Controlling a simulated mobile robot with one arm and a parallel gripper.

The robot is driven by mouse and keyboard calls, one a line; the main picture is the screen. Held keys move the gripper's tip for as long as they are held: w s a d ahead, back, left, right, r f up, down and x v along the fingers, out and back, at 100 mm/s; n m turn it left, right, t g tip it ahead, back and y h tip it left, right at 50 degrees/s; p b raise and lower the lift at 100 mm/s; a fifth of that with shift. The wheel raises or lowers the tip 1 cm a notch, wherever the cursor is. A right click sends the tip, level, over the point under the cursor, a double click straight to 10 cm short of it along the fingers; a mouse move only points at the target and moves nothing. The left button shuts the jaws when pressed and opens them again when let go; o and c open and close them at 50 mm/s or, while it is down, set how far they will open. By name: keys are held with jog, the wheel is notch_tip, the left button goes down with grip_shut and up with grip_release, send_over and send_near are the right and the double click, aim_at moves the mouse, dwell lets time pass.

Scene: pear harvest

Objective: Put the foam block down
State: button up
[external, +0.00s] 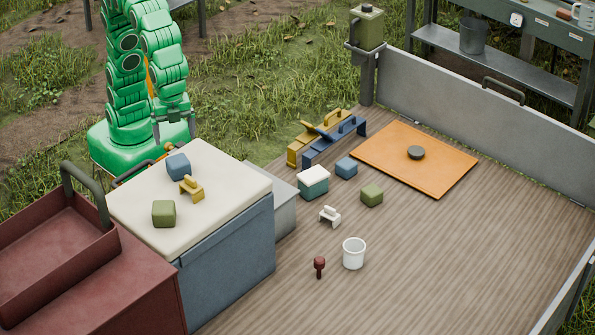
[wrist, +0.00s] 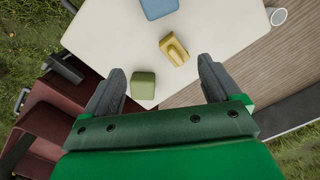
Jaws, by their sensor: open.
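Two blocks lie on the cream top of a blue chest (external: 225,180): a blue block (external: 178,166) near its back edge and a green block (external: 163,214) near its left side. I cannot tell which block is foam. In the wrist view the green block (wrist: 143,85) shows between my fingers, and the blue block (wrist: 160,8) is cut off at the top edge. My gripper (wrist: 162,85) is open and empty, with its fingers apart. In the external view my gripper (external: 173,128) hangs behind the chest's back edge, near the blue block.
A yellow handled piece (external: 190,189) lies between the two blocks. A dark red bin (external: 55,245) stands left of the chest. On the wooden floor are another blue block (external: 346,167), another green block (external: 371,195), a white cup (external: 354,253) and an orange board (external: 440,175). The right floor is clear.

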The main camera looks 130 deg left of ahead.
jog(key=s+a+f+n, duration=0.2)
jog(key=s+a, duration=0.3)
jog(key=s, duration=0.5)
jog(key=s+a+f+n+g, duration=0.1)
jog(key=s+a+f+n, duration=0.1)
jog(key=s+a, duration=0.4)
jog(key=s+a+f+n, duration=0.2)
jog(key=s+a+f, duration=0.2)
jog(key=s, duration=1)
jog(key=shift+s+a+f, duration=0.25)
jog(key=shift+a+f, duration=0.05)
jog(key=shift+a, duration=0.75)
jog(key=shift+o, duration=0.5)
